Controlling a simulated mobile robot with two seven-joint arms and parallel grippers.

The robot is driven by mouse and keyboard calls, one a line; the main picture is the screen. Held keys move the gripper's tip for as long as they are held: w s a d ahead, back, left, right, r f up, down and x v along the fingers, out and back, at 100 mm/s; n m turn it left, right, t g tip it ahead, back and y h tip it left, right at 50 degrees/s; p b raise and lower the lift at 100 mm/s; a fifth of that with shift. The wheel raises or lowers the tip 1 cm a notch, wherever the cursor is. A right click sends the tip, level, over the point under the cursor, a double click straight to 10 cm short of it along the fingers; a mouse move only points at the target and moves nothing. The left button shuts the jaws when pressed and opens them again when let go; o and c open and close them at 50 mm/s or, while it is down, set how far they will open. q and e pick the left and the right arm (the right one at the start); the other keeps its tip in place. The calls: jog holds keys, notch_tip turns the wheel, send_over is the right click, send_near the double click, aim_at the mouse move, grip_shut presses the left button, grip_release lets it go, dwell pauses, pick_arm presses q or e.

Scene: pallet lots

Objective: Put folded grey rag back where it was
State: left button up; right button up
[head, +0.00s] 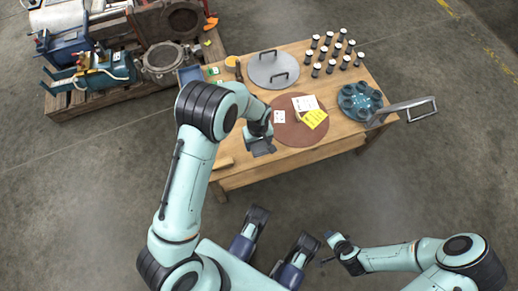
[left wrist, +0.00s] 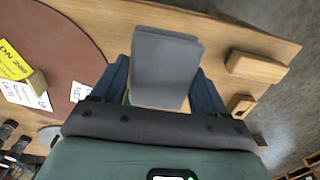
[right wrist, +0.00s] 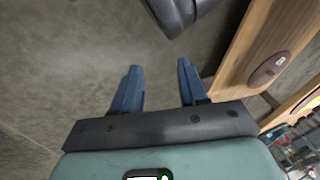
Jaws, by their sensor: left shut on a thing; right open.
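The folded grey rag (left wrist: 166,62) is between the fingers of my left gripper (left wrist: 165,92) in the left wrist view. In the head view the rag (head: 262,148) shows as a small dark grey slab under my left gripper (head: 262,138), over the front left part of the wooden table (head: 240,176). I cannot tell whether it touches the tabletop. My right gripper (right wrist: 160,88) is open and empty over the floor in the right wrist view. It also shows in front of the table in the head view (head: 328,248).
A brown round mat (head: 290,135) with paper tags lies right of the rag. A grey disc with handles (head: 273,70), several capped cylinders (head: 331,55) and a teal round holder (head: 360,100) stand farther back. A wooden block (left wrist: 255,67) lies near the rag. A loaded pallet (head: 100,95) stands left.

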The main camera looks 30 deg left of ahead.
aim_at(258, 149)
pick_arm(q)
jog(key=shift+f, duration=0.75)
jog(key=shift+f+b, duration=0.75)
jog(key=shift+f, duration=1.35)
pick_arm(e)
jog(key=shift+g, duration=0.7)
jog(key=shift+s+d+f, duration=0.15)
jog(key=shift+s+f, duration=0.65)
jog(key=shift+s, duration=0.1)
jog(key=shift+s+d+f, duration=0.1)
jog(key=shift+s+f, duration=0.7)
jog(key=shift+s, duration=0.05)
pick_arm(q)
jog(key=shift+f, duration=0.15)
jog(key=o, duration=0.9)
jog(key=shift+o, duration=0.2)
pick_arm(e)
jog(key=shift+s+f, duration=0.15)
